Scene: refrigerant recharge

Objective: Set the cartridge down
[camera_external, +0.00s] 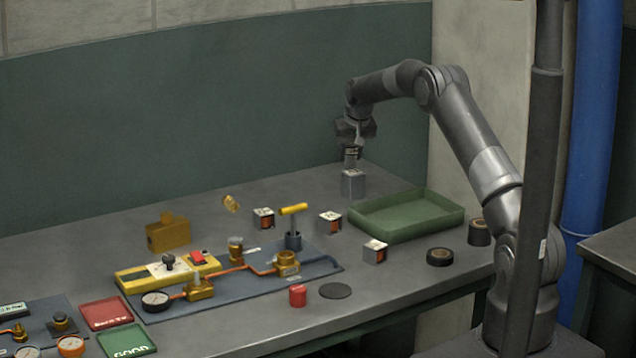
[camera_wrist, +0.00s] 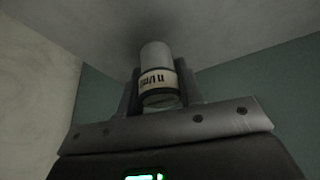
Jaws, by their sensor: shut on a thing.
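A grey block (camera_external: 353,184) is directly underneath. I cannot tell whether the cartridge touches the block or sits in it.
A green tray (camera_external: 408,214) lies just right of the block. Several small labelled boxes (camera_external: 330,222) stand nearby. A blue board with brass fittings (camera_external: 240,275) fills the middle of the bench (camera_external: 130,225). Black tape rolls (camera_external: 440,257) lie at the right edge.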

